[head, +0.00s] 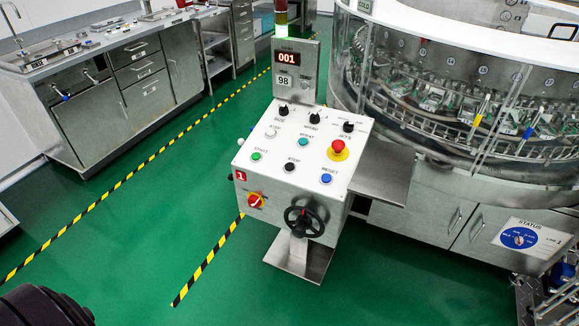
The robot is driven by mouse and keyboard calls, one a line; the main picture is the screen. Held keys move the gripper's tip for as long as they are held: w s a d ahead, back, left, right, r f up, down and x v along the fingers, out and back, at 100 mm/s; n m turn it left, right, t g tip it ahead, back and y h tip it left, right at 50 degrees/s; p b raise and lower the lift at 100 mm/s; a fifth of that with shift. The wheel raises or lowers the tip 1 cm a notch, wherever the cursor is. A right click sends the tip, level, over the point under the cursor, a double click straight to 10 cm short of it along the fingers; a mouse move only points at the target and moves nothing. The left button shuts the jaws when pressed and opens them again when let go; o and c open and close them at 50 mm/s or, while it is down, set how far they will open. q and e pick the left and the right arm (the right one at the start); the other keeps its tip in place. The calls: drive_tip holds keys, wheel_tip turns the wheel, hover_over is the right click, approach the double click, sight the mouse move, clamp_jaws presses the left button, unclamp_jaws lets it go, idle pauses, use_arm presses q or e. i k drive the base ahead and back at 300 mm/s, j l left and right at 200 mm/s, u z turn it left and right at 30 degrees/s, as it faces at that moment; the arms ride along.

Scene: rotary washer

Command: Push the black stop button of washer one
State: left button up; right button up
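A white control console (262,182) stands on the green floor in the middle of the head view, with a red plate marked 1 (240,176) on its front. On its sloped top, the black stop button (289,167) is in the front row, between a green start button (256,156) and a blue reset button (326,178). Nothing covers the black button. Neither gripper is in view; a dark ribbed shape at the bottom left shows no fingertips.
The console also bears a red emergency button (337,147), black knobs (348,127) and a handwheel (304,222). A round washer (440,110) stands behind right, steel counters (110,90) at left. A status sign (535,238) is at right. Green floor before the console is open.

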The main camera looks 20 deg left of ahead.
sight(288, 166)
drive_tip(key=i+u, duration=0.2)
drive_tip(key=u, duration=0.3)
drive_tip(key=i+l+u, duration=0.15)
drive_tip(key=u, duration=0.3)
drive_tip(key=i+l+u, duration=0.1)
drive_tip(key=i+l, duration=0.2)
drive_tip(key=i+l+u, duration=0.1)
drive_tip(key=i+l, duration=0.15)
drive_tip(key=l, duration=0.3)
drive_tip(key=i+l+u, duration=0.1)
drive_tip(key=i+l, duration=0.15)
drive_tip(key=l, duration=0.2)
